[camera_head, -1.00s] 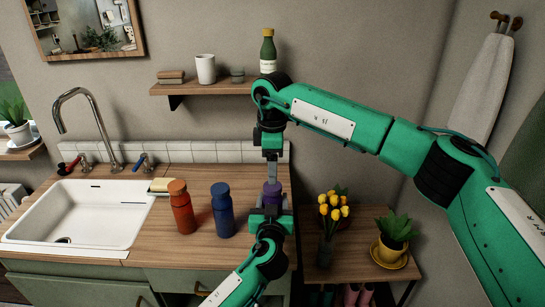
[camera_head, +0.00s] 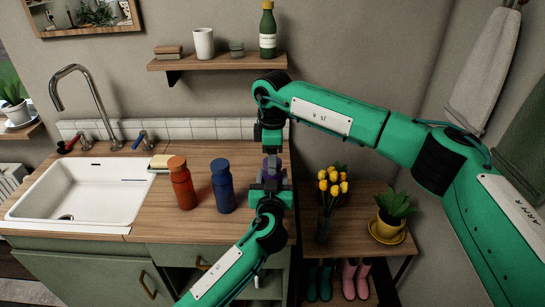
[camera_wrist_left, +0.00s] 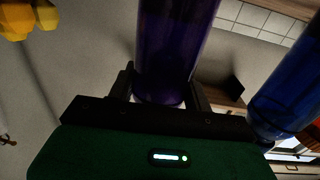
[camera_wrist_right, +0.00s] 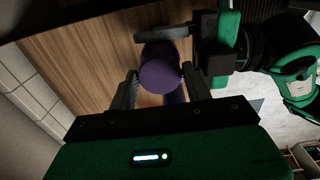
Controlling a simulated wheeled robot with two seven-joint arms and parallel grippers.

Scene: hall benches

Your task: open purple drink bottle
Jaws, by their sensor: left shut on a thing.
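The purple bottle (camera_head: 271,171) is upright over the counter's right end, largely hidden by my grippers in the head view. My left gripper (camera_head: 270,184) is shut on its body. The left wrist view shows the dark purple body (camera_wrist_left: 176,40) between the two fingers. My right gripper (camera_head: 272,150) points down from above at the bottle's top. In the right wrist view the round purple cap (camera_wrist_right: 160,70) lies between the right fingers, which are spread on either side of it. Firm contact with the cap cannot be made out.
An orange bottle (camera_head: 182,185) and a blue bottle (camera_head: 223,188) stand left of the grippers on the wooden counter (camera_head: 150,212). A white sink (camera_head: 70,215) is further left. Yellow flowers (camera_head: 333,181) and a potted plant (camera_head: 392,212) stand on a low table at the right.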

